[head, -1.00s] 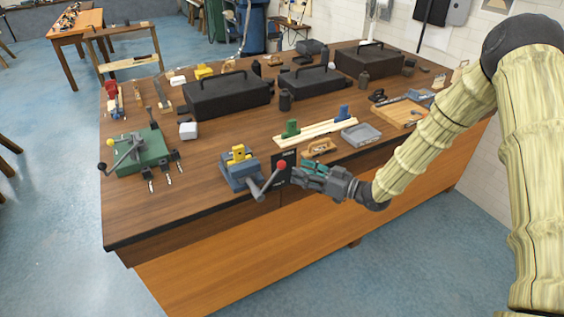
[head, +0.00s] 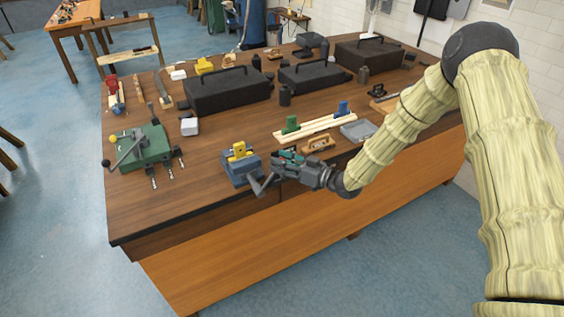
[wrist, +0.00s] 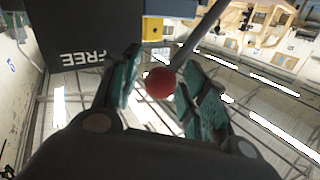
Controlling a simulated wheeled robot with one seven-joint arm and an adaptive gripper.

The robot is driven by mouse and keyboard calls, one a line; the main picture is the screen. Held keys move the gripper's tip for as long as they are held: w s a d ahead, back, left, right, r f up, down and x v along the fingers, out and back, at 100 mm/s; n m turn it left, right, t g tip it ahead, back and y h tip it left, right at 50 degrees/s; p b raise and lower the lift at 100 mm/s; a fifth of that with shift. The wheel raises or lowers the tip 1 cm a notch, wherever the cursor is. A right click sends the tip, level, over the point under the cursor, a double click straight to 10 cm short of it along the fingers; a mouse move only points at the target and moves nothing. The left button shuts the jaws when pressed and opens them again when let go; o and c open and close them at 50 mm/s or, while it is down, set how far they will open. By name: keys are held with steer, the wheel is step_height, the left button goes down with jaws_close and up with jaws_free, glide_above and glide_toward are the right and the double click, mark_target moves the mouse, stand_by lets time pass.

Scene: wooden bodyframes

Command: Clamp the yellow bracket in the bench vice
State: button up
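The blue-grey bench vice (head: 236,172) stands at the front edge of the bench. The yellow bracket (head: 239,152) sits upright at its jaws; whether they grip it I cannot tell. The vice's grey handle (head: 262,186) reaches toward my gripper (head: 284,163), right of the vice. In the wrist view the handle's red ball (wrist: 160,82) appears between the spread teal-padded fingers of my gripper (wrist: 160,76), with a gap on the left; contact on the right is unclear. The ball is hidden behind my gripper in the head view.
A green vice (head: 146,148) stands at the left. Behind are black toolboxes (head: 228,92), a rail with green and blue blocks (head: 315,126) and a grey tray (head: 358,131). A dark panel marked FREE (wrist: 85,30) shows in the wrist view. Bare bench lies left of the blue-grey vice.

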jaws_close()
steer(key=shift+f, duration=0.15)
steer(key=d+f+m+t+b, duration=0.1)
steer(key=f+m+t+b, duration=0.4)
steer(key=b, duration=0.7)
steer(key=w+d+f+m+t+b, duration=0.1)
steer(key=f+m+t+b, duration=0.4)
steer(key=f+m+b, duration=0.5)
steer(key=shift+w+d+m+h+b, duration=0.35)
steer(key=shift+d+m+b, duration=0.4)
steer(key=shift+m+b, duration=0.85)
steer(key=shift+s, duration=0.1)
